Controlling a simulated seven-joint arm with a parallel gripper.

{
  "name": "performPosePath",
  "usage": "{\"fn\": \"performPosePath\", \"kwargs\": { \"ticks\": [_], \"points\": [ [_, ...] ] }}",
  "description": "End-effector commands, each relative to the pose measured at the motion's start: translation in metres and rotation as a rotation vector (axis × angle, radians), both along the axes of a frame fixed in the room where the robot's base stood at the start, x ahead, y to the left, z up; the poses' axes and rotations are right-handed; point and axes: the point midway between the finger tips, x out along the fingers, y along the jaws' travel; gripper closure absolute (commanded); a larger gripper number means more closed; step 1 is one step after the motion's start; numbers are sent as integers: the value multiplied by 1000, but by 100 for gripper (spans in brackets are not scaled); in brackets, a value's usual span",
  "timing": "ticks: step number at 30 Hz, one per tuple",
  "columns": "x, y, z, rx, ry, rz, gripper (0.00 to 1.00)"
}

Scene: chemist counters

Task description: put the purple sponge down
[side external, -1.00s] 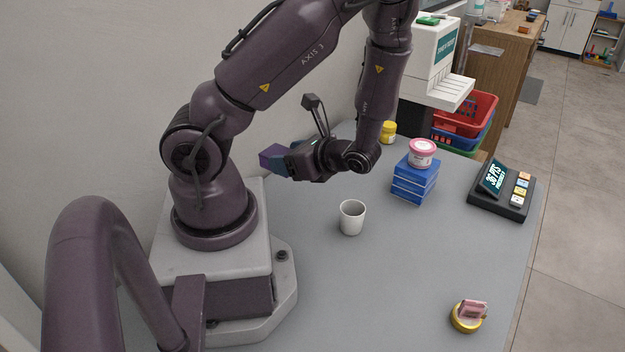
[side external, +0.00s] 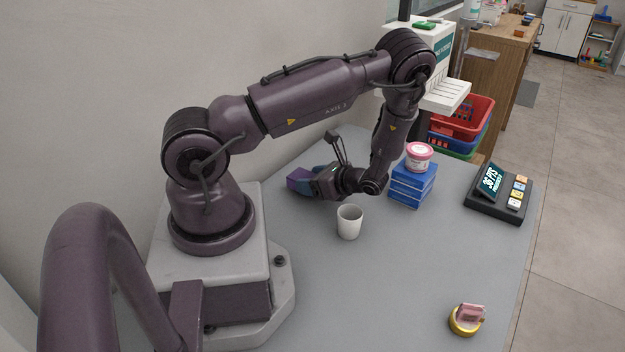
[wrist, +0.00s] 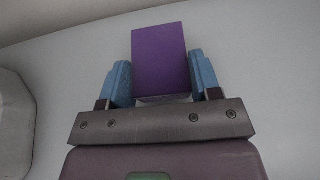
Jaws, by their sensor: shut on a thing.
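The purple sponge (wrist: 160,60) is a block between the two blue fingers of my gripper (wrist: 164,82) in the wrist view. My gripper is shut on it. Whether the sponge touches the counter I cannot tell.
A white cup (side external: 349,222) stands just in front of my gripper. Blue boxes (side external: 412,185) with a pink-lidded tub (side external: 419,156) on top stand to the right. A payment terminal (side external: 498,194) is at the right edge. A yellow tub with a pink item (side external: 466,319) is at the front right.

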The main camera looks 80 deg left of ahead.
Motion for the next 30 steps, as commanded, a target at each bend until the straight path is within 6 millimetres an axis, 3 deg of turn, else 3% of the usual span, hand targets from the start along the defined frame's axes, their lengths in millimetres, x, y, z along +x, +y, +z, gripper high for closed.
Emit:
{"fn": "performPosePath", "kwargs": {
  "ticks": [21, 22, 24, 25, 30],
  "points": [
    [0, 0, -12, 1, -1, 0, 64],
    [0, 0, -12, 1, -1, 0, 38],
    [0, 0, -12, 1, -1, 0, 22],
    [0, 0, -12, 1, -1, 0, 17],
    [0, 0, -12, 1, -1, 0, 17]
  ]
}}
